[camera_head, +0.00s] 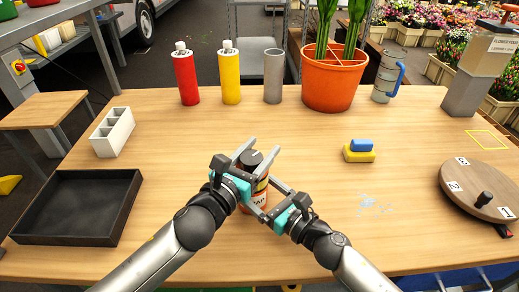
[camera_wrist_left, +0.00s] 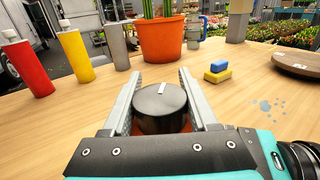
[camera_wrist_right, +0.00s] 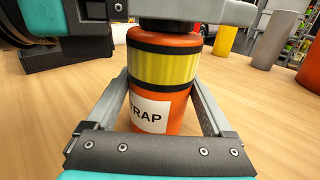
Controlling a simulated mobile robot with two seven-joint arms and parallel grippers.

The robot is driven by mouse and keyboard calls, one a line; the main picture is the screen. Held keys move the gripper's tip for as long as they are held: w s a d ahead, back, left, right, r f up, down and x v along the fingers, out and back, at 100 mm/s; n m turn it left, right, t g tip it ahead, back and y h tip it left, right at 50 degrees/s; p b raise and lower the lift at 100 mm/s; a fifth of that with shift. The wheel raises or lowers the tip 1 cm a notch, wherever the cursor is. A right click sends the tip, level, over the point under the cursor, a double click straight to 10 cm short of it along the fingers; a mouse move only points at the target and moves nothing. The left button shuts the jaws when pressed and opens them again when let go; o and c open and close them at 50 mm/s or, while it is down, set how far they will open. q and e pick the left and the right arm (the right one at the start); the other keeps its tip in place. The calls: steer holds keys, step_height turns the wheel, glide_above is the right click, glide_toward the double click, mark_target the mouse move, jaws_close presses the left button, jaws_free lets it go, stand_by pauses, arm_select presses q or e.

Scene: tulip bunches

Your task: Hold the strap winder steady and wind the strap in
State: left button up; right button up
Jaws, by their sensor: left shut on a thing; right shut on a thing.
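The strap winder is an orange cylinder with a yellow band, black rings and a white label (camera_wrist_right: 155,115), standing upright on the wooden table. A black knob with a white mark (camera_wrist_left: 162,108) tops it; the knob also shows in the head view (camera_head: 251,158). My left gripper (camera_head: 258,151) is shut on the knob, with one finger on either side of it. My right gripper (camera_head: 260,194) is shut on the winder's body below, fingers on both sides of it. I cannot make out any loose strap.
A black tray (camera_head: 78,207) and a white divided holder (camera_head: 112,132) are at left. Red (camera_head: 186,78) and yellow (camera_head: 230,78) bottles, a grey cylinder (camera_head: 273,77) and an orange pot (camera_head: 333,84) stand behind. A sponge (camera_head: 359,153) and round turntable (camera_head: 481,190) are at right.

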arm_select(q)
steer(key=shift+c, duration=1.3)
steer(key=shift+d, duration=0.1)
